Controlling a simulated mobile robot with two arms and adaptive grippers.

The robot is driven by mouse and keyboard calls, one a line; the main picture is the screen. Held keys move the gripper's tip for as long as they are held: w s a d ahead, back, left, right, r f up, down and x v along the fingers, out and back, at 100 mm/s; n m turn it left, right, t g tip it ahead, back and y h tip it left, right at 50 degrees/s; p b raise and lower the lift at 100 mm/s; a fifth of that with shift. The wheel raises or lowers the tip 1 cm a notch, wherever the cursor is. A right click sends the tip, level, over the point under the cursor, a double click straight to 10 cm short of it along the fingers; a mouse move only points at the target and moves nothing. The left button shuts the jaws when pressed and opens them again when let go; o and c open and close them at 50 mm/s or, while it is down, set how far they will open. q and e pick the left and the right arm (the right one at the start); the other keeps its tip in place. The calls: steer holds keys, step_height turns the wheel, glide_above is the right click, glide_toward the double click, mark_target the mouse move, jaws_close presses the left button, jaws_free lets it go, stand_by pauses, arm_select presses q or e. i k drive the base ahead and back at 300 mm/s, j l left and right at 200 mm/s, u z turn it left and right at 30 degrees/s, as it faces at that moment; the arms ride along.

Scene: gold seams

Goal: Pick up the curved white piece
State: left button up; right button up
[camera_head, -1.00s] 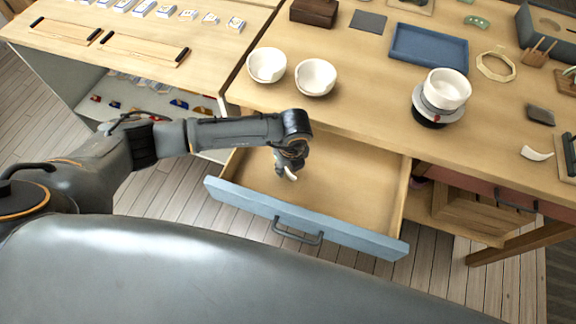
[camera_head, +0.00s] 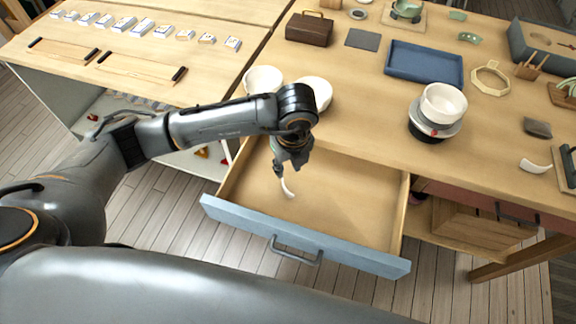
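A curved white piece (camera_head: 288,188) hangs below my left gripper (camera_head: 281,172), which is shut on its upper end. Gripper and piece are over the open drawer (camera_head: 340,205), and the piece looks clear of the drawer floor, though the gap is hard to judge. My arm hides the fingertips in part. A second curved white piece (camera_head: 534,166) lies on the table at the right. My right gripper is out of view.
The drawer's blue front (camera_head: 345,246) stands out from the table. Two white bowls (camera_head: 262,79) are behind my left arm, partly hidden by it. A white bowl (camera_head: 444,103) sits on a round stand, near a blue tray (camera_head: 425,66). The drawer floor is otherwise bare.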

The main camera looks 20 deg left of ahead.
mark_target(524, 164)
steer(key=z, duration=1.25)
steer(key=k, duration=0.5)
